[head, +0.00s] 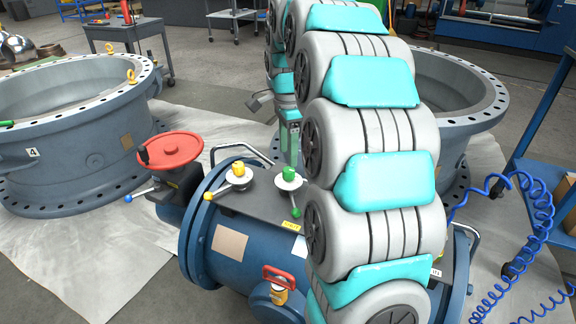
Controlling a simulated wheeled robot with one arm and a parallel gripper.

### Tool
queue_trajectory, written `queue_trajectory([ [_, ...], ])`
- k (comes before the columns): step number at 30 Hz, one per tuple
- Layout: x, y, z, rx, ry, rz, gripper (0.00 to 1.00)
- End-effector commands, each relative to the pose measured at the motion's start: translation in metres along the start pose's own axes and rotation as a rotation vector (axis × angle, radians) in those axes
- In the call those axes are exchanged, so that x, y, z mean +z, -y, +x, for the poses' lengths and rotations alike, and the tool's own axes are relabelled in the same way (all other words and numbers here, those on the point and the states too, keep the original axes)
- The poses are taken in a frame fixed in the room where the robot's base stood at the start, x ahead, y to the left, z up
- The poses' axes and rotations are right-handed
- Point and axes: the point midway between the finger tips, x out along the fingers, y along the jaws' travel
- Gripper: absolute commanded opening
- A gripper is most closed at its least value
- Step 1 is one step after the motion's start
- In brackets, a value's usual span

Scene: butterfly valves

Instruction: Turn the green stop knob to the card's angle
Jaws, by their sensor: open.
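The green stop knob (289,174) sits on a pale round disc on the dark top plate of the blue valve body. Its lever runs down toward the front and ends in a green tip (295,212). My gripper (290,157) hangs just above and behind the knob at the end of my arm. It is open, with nothing seen in it. Its fingertips are small and partly hidden, so I cannot tell whether they touch the knob. A small yellow label (290,225) with unreadable writing lies in front of the knob; I cannot tell whether it is the card.
A yellow knob (238,169) with a yellow-tipped lever stands left of the green one. A red handwheel (170,150) is farther left, and a red handle (280,277) is in front. A large grey flanged ring (75,150) stands left. A blue coiled hose (530,205) hangs right.

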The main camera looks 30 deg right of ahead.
Motion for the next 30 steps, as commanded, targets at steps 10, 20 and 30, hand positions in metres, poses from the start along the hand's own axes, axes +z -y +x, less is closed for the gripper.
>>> queue_trajectory([
  [10,0.000,0.000,0.045,0.001,0.001,-0.002,0.69],
  [20,0.000,0.000,0.053,0.000,0.000,-0.002,0.69],
  [30,0.000,0.000,0.053,0.000,0.000,-0.002,0.38],
])
